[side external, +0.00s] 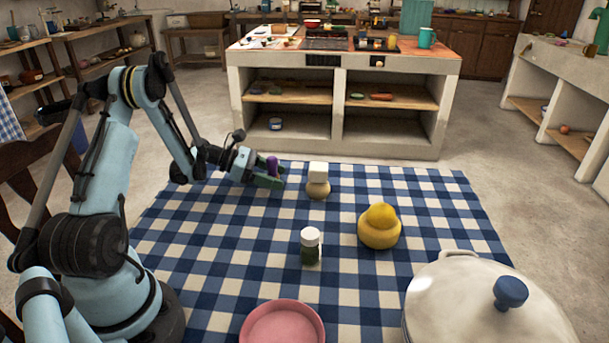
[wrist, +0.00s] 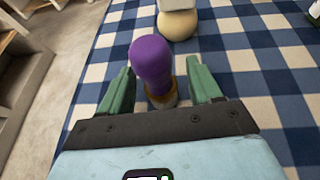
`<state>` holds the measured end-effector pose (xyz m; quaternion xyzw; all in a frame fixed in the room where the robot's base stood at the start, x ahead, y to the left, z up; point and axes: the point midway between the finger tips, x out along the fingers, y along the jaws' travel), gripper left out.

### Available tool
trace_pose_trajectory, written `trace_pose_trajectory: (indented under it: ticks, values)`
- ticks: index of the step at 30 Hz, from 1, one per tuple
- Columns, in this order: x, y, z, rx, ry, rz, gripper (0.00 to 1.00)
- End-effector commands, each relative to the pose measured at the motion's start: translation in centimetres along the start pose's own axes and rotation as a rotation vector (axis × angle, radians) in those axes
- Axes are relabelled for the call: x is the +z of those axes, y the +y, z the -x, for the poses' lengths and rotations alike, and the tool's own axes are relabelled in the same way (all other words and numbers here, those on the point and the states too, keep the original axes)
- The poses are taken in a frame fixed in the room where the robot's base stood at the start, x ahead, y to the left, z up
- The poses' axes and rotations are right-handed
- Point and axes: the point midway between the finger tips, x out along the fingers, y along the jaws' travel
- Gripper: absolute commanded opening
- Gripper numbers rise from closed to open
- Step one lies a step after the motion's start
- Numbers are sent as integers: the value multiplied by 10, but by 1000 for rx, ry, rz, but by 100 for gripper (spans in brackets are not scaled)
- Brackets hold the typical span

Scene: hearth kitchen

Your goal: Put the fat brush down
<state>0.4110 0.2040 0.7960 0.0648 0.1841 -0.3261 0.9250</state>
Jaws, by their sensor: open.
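A fat brush (wrist: 152,62) with a purple rounded handle and a tan lower end stands between my gripper's green fingers in the wrist view. Clear gaps show between it and both fingers. It looks upright, resting on the blue and white checked tablecloth (side external: 205,275). My gripper (side external: 268,179) is open, low over the cloth at the table's far left edge. In the side view the purple top of the brush (side external: 272,165) shows above the fingers, which hide its lower end.
A pale item with a white block top (side external: 318,172) stands just beyond the brush. A white-capped jar (side external: 311,248), a yellow rounded item (side external: 380,228), a pink bowl (side external: 283,325) and a lidded white pot (side external: 470,310) stand nearer. The cloth between them is clear.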

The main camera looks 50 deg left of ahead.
Motion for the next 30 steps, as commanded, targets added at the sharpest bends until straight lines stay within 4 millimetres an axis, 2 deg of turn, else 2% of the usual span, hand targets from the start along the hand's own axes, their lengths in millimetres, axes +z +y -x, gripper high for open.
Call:
trace_pose_trajectory:
  ticks: [9, 14, 15, 30]
  values:
    - [0, 1, 46, 5, 0, 2, 63]
    - [0, 0, 65, 2, 0, 1, 63]
    - [0, 0, 68, 2, 0, 1, 59]
    - [0, 0, 73, 1, 0, 0, 59]
